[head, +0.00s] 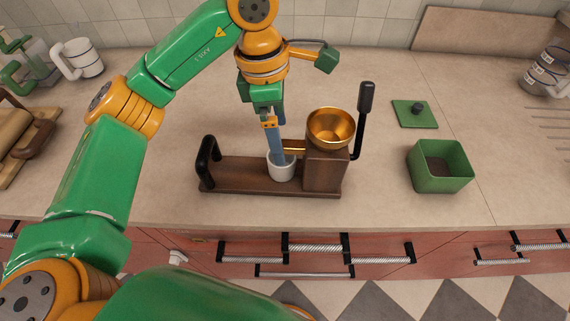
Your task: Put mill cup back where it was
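The mill cup (284,172), a small pale grey-white cup, stands upright on the dark wooden base of the mill (240,174), just left of the mill's wooden block. My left gripper (278,160) points straight down from above, with its blue fingers at the cup's rim. One finger hides the other, so I cannot tell whether they grip the cup wall. The mill has a brass bowl (331,128) on top, a black crank at its right and a black handle at its left end. My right gripper is out of view.
A green open box (440,167) with dark contents stands to the right, and its green lid (415,113) lies behind it. White mugs (83,58) stand at the back left. A wooden board (490,42) leans on the tiled wall. The counter's front edge is close before the mill.

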